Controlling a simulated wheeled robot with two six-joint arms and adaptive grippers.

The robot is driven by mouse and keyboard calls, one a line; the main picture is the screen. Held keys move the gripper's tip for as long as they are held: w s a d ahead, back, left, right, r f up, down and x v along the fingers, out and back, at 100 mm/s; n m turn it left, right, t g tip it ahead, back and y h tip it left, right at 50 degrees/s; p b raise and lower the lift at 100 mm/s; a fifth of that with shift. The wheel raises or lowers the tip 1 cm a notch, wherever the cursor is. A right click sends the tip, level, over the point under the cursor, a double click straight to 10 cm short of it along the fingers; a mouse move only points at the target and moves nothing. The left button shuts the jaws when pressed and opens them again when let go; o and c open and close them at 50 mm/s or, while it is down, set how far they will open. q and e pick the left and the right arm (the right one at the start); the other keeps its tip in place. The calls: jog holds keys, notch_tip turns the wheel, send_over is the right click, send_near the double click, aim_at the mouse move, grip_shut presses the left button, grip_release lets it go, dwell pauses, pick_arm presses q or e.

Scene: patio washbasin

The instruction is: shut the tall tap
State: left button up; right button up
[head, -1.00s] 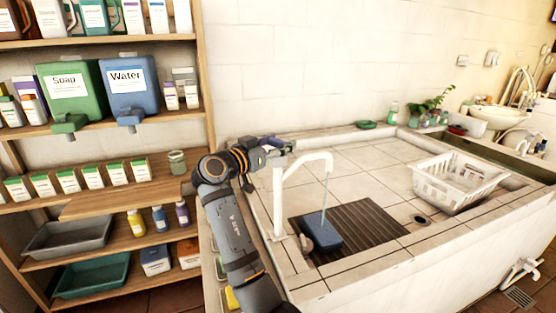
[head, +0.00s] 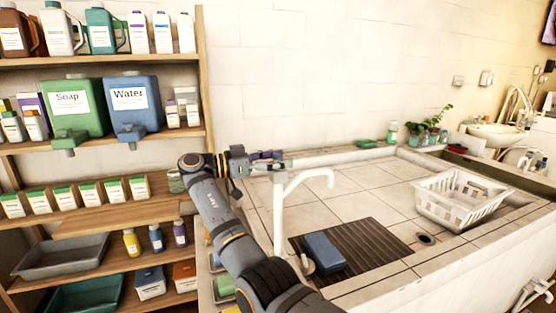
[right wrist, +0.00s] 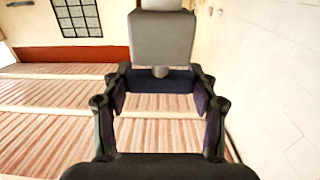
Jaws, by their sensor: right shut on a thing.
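The tall tap (head: 278,212) is a white column with a spout bent to the right. It stands upright at the left side of the tiled basin, and no water runs from its spout. My right gripper (head: 268,157) is at the top of the tap, shut on its handle part. In the right wrist view my gripper's fingers (right wrist: 160,98) stand apart, with a dark bar and a grey block (right wrist: 163,40) beyond. The exact grip is hard to make out. My left gripper is not in view.
A blue block (head: 324,253) lies on the dark slatted mat (head: 375,240) below the spout. A white basket (head: 458,203) stands on the right of the basin. Shelves (head: 203,60) with bottles and two dispensers stand at the left, close to my right arm.

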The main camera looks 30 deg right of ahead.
dwell(0.3)
jog(key=o, duration=1.2)
jog(key=shift+c, duration=0.2)
jog(key=shift+a, duration=0.2)
jog(key=v, duration=0.7)
